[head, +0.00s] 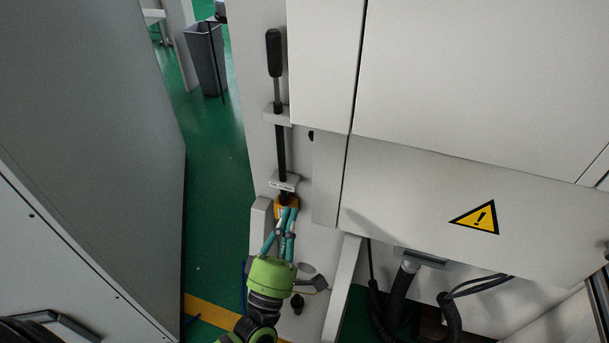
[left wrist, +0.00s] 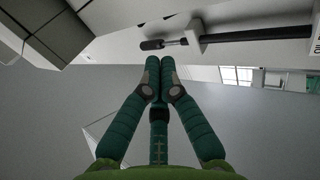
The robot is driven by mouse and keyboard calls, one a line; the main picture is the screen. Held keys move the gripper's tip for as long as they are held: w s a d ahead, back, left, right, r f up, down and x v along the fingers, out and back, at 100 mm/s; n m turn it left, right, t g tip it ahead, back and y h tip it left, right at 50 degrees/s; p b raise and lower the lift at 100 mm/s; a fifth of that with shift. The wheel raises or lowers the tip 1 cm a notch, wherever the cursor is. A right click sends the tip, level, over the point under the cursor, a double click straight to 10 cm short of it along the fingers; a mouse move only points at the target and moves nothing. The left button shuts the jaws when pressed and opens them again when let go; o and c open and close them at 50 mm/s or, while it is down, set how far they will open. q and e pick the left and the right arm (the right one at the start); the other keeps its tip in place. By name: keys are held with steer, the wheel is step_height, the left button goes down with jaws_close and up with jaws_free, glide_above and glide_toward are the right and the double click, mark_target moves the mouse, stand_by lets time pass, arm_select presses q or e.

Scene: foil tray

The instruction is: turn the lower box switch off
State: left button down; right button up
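A small orange-yellow part with a dark centre (head: 287,200), which looks like the box switch, sits low on the white panel, just under a labelled bracket (head: 284,184). Its setting is too small to tell. My left gripper (head: 288,212) reaches up to it from below, with its teal fingertips at or just in front of its lower edge; I cannot tell if they touch. In the left wrist view the two fingers (left wrist: 159,68) are together, with nothing visible between them.
A black-handled rod (head: 275,55) runs down the panel above the switch. A white cabinet with a yellow warning triangle (head: 476,217) stands right, with dark hoses (head: 400,285) below. A grey cabinet (head: 90,130) stands left. Green floor (head: 215,190) lies between.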

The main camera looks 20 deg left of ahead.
arm_select(q)
steer(key=p+x, duration=0.4)
steer(key=x, duration=1)
steer(key=shift+r+p, duration=0.1)
steer(key=shift+p, duration=0.2)
